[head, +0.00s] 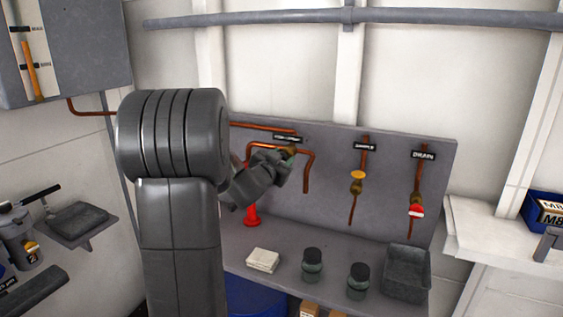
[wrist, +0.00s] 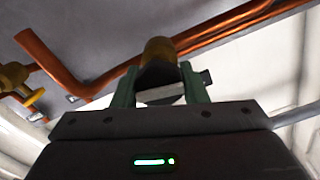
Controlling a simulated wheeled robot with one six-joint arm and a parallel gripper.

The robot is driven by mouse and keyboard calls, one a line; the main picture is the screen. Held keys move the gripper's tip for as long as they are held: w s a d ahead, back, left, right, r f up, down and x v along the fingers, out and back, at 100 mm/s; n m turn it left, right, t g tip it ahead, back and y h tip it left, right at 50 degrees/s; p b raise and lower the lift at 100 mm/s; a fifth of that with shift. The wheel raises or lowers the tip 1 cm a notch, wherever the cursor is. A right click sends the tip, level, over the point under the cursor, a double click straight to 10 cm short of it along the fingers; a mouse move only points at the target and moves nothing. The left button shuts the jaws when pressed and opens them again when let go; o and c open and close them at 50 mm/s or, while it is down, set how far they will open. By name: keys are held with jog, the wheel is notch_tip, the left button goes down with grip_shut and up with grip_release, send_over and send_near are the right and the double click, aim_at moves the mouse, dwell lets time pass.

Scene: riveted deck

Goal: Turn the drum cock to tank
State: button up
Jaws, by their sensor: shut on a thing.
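The drum cock shows in the head view as a small brass body (head: 291,150) on copper piping on the grey back panel, under a dark label too small to read. In the wrist view its brass body (wrist: 158,50) stands at a copper pipe, with a dark handle with a pale face (wrist: 160,95) below it. My gripper (head: 284,160) is at the cock in the head view. In the wrist view its green fingers (wrist: 160,88) are shut on the handle, one on each side. In the head view, my arm and gripper hide the handle and part of the piping.
To the right are a yellow-handled cock (head: 357,176) labelled SAMPLE and a red-handled cock (head: 416,211) labelled DRAIN. The shelf below holds a red funnel-like thing (head: 252,215), a pale cloth stack (head: 263,260), two dark-lidded jars (head: 312,264) and a grey tray (head: 428,276).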

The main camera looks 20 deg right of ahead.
jog(key=m+b, duration=0.2)
jog(key=m, duration=0.2)
jog(key=shift+f+m+b, duration=0.15)
jog(key=shift+m+b, duration=0.15)
jog(key=m+b, duration=0.2)
jog(key=m, duration=0.1)
jog(key=shift+s+m, duration=0.1)
jog(key=shift+m, duration=0.2)
jog(key=m+b, duration=0.2)
jog(key=m, duration=0.2)
jog(key=shift+f, duration=0.1)
jog(key=shift+m+b, duration=0.8)
jog(key=shift+m, duration=1)
jog(key=o, duration=1)
